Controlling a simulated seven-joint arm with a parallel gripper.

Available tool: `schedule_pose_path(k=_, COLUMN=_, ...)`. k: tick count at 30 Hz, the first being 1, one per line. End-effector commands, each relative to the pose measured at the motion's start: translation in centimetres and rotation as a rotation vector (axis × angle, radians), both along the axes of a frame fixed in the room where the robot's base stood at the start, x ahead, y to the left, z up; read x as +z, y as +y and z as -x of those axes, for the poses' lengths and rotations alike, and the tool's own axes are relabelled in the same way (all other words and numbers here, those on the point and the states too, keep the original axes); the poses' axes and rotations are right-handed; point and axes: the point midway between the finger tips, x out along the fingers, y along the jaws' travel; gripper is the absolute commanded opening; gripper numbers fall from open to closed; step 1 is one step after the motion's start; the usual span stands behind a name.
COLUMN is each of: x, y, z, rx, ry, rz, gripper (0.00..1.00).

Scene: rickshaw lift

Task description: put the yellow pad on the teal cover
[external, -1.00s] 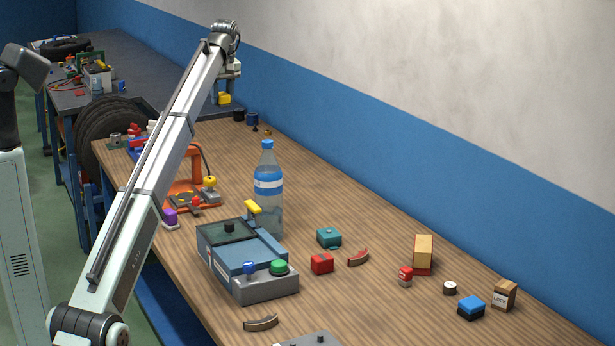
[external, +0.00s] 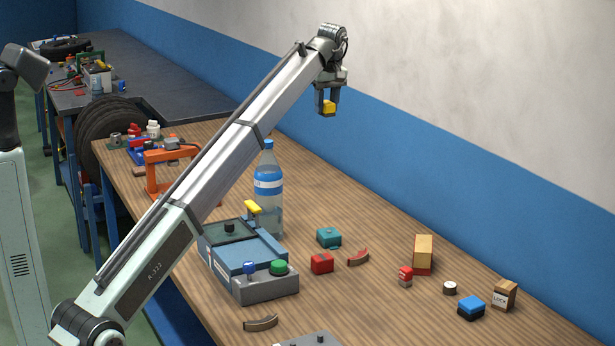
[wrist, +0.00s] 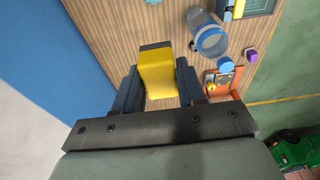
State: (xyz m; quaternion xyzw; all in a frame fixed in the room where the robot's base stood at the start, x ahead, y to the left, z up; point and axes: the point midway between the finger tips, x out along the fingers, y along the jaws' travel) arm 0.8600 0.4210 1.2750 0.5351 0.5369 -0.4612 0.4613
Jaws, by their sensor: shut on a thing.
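My gripper (external: 328,103) is shut on the yellow pad (external: 328,109) and holds it high above the table, toward the wall side. In the wrist view the yellow pad (wrist: 157,72) sits between the two dark fingers of my gripper (wrist: 158,85). The teal cover (external: 329,237) is a small teal block on the wooden table, right of the bottle and behind a red block. It lies below my gripper in the external view, well apart from the pad.
A water bottle (external: 268,190) stands upright left of the teal cover. A grey-blue machine with a green button (external: 279,267) is in front of it. A red block (external: 322,263) and a curved red piece (external: 358,257) lie close to the cover. The table's far strip by the wall is mostly clear.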

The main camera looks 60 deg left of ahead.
Motion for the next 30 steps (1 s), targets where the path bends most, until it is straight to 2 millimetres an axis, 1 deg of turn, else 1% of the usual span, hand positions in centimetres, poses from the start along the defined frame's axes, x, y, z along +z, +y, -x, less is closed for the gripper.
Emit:
schedule_pose_path(k=2, x=0.0, y=-1.3, z=-0.9, rx=-0.004, ry=0.001, rz=0.000, gripper=0.10)
schedule_pose_path(k=4, x=-1.6, y=-1.3, z=-0.6, rx=-0.001, ry=0.002, rz=0.000, gripper=0.10)
schedule_pose_path(k=10, x=-6.3, y=-1.3, z=-0.5, rx=-0.001, ry=0.001, rz=0.000, gripper=0.10)
schedule_pose_path(k=14, x=-10.5, y=-1.3, z=-0.4, rx=-0.002, ry=0.002, rz=0.001, gripper=0.10)
schedule_pose_path(k=18, x=-15.7, y=-1.3, z=-0.4, rx=-0.002, ry=0.003, rz=0.001, gripper=0.10)
schedule_pose_path(k=21, x=-19.1, y=-1.2, z=-0.4, rx=-0.002, ry=0.002, rz=0.001, gripper=0.10)
schedule_pose_path(k=25, x=-22.6, y=-1.2, z=-0.5, rx=-0.001, ry=0.001, rz=0.000, gripper=0.10)
schedule_pose_path(k=27, x=-23.9, y=-1.2, z=-0.6, rx=-0.001, ry=0.002, rz=0.000, gripper=0.10)
schedule_pose_path(k=30, x=-25.2, y=-1.1, z=-0.7, rx=-0.001, ry=0.000, rz=0.000, gripper=0.10)
